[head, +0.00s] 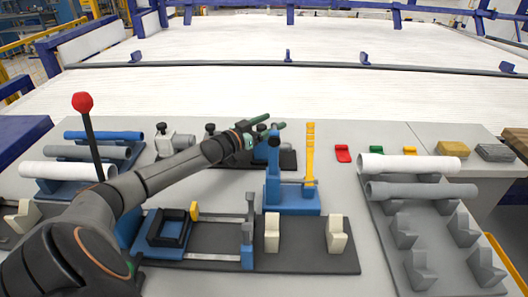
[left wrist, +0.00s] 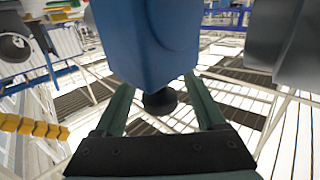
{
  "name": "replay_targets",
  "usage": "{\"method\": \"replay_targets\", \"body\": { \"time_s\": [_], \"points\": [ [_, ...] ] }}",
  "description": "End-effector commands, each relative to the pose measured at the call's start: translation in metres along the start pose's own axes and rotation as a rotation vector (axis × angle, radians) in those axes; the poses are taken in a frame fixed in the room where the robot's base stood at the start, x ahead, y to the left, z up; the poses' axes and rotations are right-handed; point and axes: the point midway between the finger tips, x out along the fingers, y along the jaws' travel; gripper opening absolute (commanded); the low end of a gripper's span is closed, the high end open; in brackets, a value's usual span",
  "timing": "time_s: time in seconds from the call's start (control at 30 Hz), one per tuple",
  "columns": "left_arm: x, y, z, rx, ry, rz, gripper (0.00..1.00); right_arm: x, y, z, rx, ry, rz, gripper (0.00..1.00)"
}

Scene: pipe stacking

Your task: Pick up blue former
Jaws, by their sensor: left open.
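The blue former (head: 272,178) stands upright on the table in the middle of the head view, on a wide blue base, with a yellow toothed upright (head: 310,150) at its right. My left gripper (head: 268,126) is at the top of its blue post, its green fingers open. In the left wrist view a large blue body (left wrist: 155,40), which looks like this post, fills the space between and beyond the open fingers. A black knob (left wrist: 160,101) sits below it between the fingers. Contact with the fingers cannot be told. My right gripper is not in view.
A dark fixture plate (head: 300,258) with cream blocks lies in front. A red-knobbed lever (head: 83,102) rises at left, near a rack with blue (head: 103,135), grey and white pipes. A right rack holds white (head: 410,164) and grey pipes. Small coloured blocks (head: 342,153) lie behind.

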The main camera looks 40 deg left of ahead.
Motion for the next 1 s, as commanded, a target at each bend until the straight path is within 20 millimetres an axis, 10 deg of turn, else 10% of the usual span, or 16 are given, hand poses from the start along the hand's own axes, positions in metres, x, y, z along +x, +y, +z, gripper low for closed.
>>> {"method": "replay_targets", "body": {
  "time_s": [0.33,1.0],
  "points": [
    [0.0033,-0.0006,-0.0003,0.001,-0.001,-0.001,0.73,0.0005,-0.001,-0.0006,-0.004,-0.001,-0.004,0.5],
    [0.0032,-0.0003,-0.0003,0.001,0.0,0.0,0.0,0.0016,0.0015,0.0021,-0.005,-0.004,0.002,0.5]
  ]
}}
